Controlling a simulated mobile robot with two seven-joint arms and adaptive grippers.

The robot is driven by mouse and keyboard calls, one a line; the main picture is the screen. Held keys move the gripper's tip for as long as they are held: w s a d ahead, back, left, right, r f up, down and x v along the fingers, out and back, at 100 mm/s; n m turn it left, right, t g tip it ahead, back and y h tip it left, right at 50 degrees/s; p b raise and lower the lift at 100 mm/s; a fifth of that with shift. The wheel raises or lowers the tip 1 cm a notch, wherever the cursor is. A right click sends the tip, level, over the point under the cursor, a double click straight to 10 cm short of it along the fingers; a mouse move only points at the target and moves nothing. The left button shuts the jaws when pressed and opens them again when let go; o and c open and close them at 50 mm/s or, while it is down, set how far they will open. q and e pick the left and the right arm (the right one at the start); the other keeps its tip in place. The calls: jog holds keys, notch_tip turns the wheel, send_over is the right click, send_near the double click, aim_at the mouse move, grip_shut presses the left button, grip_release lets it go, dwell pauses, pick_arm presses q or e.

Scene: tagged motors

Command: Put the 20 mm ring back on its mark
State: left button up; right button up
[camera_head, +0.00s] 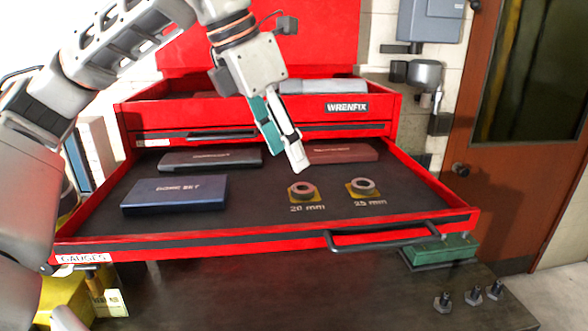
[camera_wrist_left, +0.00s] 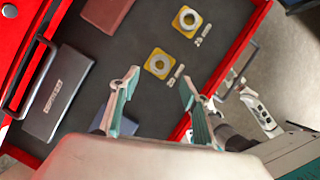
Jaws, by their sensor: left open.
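The 20 mm ring (camera_head: 302,190) is a small dark grey ring. It lies on a yellow square mark above the "20 mm" label in the open drawer (camera_head: 260,215); exact centring is hard to tell. It also shows in the left wrist view (camera_wrist_left: 157,63), just beyond the fingertips. A paler 25 mm ring (camera_head: 363,184) lies on its own yellow mark to the right, and shows farther off in the wrist view (camera_wrist_left: 187,19). My left gripper (camera_head: 292,152) is open and empty, above the drawer behind the 20 mm ring. My right gripper is not visible.
A blue case (camera_head: 175,193), a dark case (camera_head: 210,159) and a dark red case (camera_head: 342,152) lie in the drawer. The upper red drawer (camera_head: 362,107) rises behind. A front handle (camera_head: 385,237) sticks out. The drawer floor in front of the blue case is clear.

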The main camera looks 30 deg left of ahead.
pick_arm(q)
jog(key=shift+v, duration=2.55)
jog(key=shift+s, duration=0.1)
